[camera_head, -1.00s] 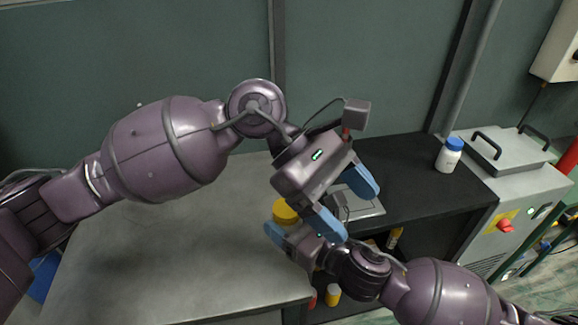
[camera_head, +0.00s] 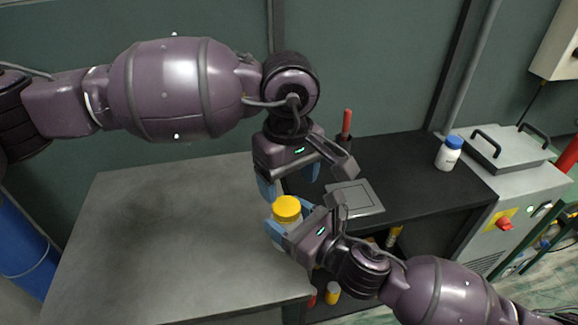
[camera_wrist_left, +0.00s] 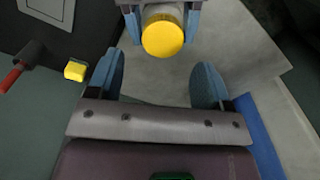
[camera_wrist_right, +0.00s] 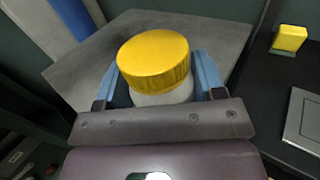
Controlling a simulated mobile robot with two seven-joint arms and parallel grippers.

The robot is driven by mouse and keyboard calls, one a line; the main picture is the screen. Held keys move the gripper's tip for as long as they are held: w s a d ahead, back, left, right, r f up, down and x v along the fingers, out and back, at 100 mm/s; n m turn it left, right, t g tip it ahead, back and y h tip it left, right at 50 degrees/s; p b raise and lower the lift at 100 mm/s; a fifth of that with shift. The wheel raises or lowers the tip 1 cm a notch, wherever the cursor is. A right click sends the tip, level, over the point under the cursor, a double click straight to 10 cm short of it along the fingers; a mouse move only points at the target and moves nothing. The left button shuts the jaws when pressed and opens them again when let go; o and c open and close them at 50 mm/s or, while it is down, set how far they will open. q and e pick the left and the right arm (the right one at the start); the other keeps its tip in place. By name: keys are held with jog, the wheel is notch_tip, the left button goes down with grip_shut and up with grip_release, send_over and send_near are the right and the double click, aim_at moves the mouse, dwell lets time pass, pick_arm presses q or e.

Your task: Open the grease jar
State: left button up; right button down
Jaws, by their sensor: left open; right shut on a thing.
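The grease jar (camera_head: 287,209), with a yellow lid and a pale body, is held upright over the right edge of the grey table. My right gripper (camera_head: 290,230) is shut on its body, one blue finger on each side. The lid (camera_wrist_right: 153,60) is on the jar and clear of the fingers in the right wrist view. My left gripper (camera_head: 287,182) is open and empty, pointing down just above and behind the lid. In the left wrist view the lid (camera_wrist_left: 162,36) lies beyond my left fingertips (camera_wrist_left: 157,75), apart from them.
The grey table (camera_head: 170,225) is bare. The black counter (camera_head: 405,175) holds a flat square plate (camera_head: 358,198), a red-handled tool (camera_head: 347,122) and a white bottle with a blue cap (camera_head: 449,154). A yellow block (camera_wrist_right: 290,38) also shows.

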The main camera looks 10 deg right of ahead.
aim_at(289, 205)
pick_arm(q)
jog(key=shift+f, duration=2.7)
